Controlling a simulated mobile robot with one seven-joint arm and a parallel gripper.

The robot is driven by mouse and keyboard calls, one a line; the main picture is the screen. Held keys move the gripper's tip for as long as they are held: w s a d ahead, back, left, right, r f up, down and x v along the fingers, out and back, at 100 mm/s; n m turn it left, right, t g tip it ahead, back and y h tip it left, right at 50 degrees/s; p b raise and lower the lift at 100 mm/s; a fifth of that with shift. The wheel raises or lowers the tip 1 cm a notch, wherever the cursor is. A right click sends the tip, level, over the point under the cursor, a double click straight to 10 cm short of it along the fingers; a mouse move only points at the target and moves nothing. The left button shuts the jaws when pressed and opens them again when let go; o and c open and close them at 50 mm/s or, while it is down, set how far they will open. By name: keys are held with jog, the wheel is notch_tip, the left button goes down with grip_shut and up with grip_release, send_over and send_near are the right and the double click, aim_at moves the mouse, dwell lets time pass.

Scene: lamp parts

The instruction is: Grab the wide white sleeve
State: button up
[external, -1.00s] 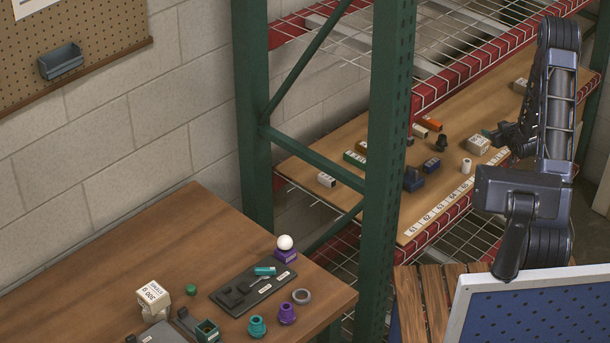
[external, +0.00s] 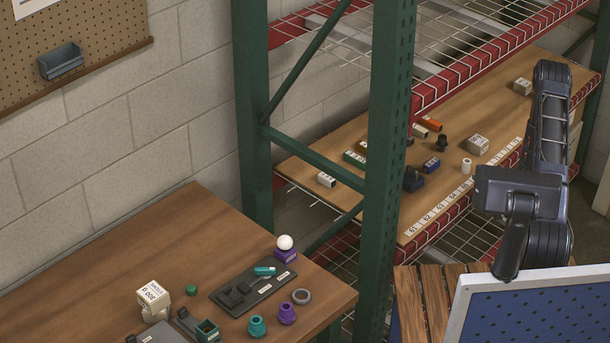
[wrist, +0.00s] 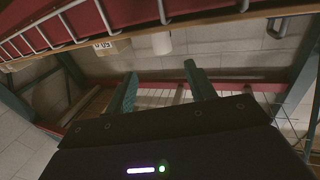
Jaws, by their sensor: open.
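A small white upright cylinder (external: 466,166), which looks like the white sleeve, stands on the wooden shelf near its front edge, behind the number labels. In the wrist view a white cylinder (wrist: 162,42) shows upside down just past the fingertips, near a numbered label. My gripper (wrist: 160,70) is open and empty, its two green fingers apart and the cylinder roughly in line with the gap between them. The cylinder is apart from the fingers. In the external view my gripper is hidden behind my arm.
A cardboard box (external: 478,145) stands close behind the cylinder, with a black part (external: 441,143) and a blue block (external: 431,164) to its left. A red beam (external: 440,228) edges the shelf front. A green rack post (external: 388,160) stands left.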

aim_at(470, 164)
jog(key=x, duration=0.5)
jog(key=shift+a+x, duration=0.15)
jog(key=shift+x, duration=1.25)
jog(key=shift+a+x, duration=0.15)
jog(key=shift+x, duration=1.25)
jog(key=shift+s, duration=0.15)
jog(key=c, duration=1)
jog(key=shift+r, duration=0.1)
jog(key=shift+c, duration=0.2)
